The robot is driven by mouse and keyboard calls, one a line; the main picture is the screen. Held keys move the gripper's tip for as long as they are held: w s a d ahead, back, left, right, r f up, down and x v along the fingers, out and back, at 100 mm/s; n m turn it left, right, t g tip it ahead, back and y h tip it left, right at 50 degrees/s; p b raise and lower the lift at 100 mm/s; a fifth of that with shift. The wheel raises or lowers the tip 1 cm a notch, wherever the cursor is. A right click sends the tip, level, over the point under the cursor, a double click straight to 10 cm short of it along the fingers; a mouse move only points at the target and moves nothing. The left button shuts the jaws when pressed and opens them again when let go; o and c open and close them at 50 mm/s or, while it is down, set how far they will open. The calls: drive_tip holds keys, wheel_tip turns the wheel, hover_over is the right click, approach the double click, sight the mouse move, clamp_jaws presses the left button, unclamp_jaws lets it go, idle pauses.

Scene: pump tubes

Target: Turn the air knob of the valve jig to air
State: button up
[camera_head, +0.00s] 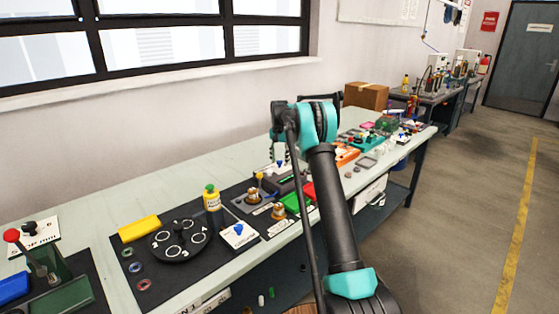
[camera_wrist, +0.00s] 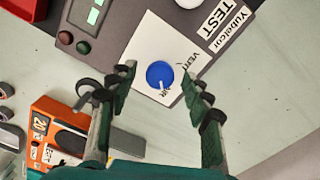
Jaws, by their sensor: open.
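The valve jig's blue round air knob (camera_wrist: 160,75) sits on a white plate (camera_wrist: 143,50) lettered VENT and AIR in the wrist view. A short white mark on the knob points toward the AIR lettering. The plate is on a dark grey panel labelled TEST. My gripper (camera_wrist: 157,72) is open, with one finger on each side of the knob and gaps between them. Contact and exact height cannot be told. In the head view my gripper (camera_head: 279,150) hangs just above a blue knob (camera_head: 280,164) on the bench, partly hidden by my arm.
The panel has a green display (camera_wrist: 93,17) and dark buttons. An orange device (camera_wrist: 55,130) stands at lower left, a red tray (camera_wrist: 22,8) at upper left. Another blue knob (camera_head: 238,229) is nearer on the bench, beside a black round holder (camera_head: 180,240). Bare bench lies right of the panel.

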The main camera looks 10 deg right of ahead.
sight(280, 161)
wheel_tip(280, 161, up, 12)
idle(0.5)
drive_tip(key=shift+s, duration=0.1)
